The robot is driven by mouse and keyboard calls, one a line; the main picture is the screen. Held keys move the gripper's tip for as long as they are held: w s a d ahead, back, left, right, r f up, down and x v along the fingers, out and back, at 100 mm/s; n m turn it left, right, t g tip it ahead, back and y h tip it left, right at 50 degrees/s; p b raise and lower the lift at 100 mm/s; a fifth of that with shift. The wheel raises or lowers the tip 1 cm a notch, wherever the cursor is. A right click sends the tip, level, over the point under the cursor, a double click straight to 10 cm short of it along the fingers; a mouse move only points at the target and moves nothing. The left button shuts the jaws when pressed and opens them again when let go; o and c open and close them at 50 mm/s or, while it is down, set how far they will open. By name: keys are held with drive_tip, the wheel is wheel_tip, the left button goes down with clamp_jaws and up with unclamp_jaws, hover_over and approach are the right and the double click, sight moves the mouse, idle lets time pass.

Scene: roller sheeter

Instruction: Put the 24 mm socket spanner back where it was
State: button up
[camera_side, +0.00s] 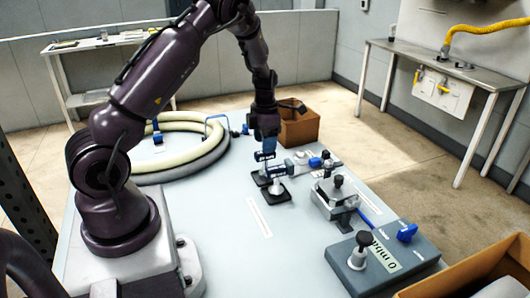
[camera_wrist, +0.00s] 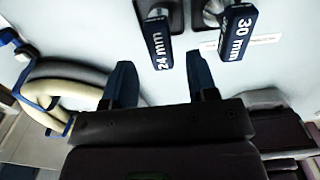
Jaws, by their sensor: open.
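The 24 mm socket spanner (camera_wrist: 157,45) has a dark blue labelled handle and stands over a dark base in the wrist view. In the side view it appears as the farther of two upright spanners (camera_side: 264,156). My gripper (camera_wrist: 162,76) is open, its two dark fingers to either side of the 24 mm handle's near end. In the side view my gripper (camera_side: 265,143) is just above the spanner. The 30 mm spanner (camera_wrist: 236,35) stands close beside it, right of the right finger.
A small clamp-like device (camera_side: 336,196) and a grey box with a black knob and blue handle (camera_side: 383,262) stand to the right. A cardboard box (camera_side: 300,128) is behind. A coiled hose (camera_side: 184,160) lies at the left. The table's front middle is clear.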

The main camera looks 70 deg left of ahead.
drive_tip(key=s+d+r+m+t, duration=0.1)
drive_tip(key=d+r+m, duration=0.3)
drive_tip(key=r, duration=0.4)
drive_tip(key=d+r+m+t, duration=0.1)
drive_tip(key=d+r+m, duration=0.35)
drive_tip(key=r, duration=0.25)
drive_tip(key=s+d+r+m+t, duration=0.1)
drive_tip(key=s+d+r+m, duration=0.3)
drive_tip(key=m, duration=0.9)
drive_tip(key=s+d+r+m+t, duration=0.2)
drive_tip(key=s+d+r+m, duration=0.3)
drive_tip(key=s+d+m, duration=0.6)
drive_tip(key=d+m, duration=0.1)
drive_tip(key=m, duration=0.2)
drive_tip(key=shift+t, duration=0.3)
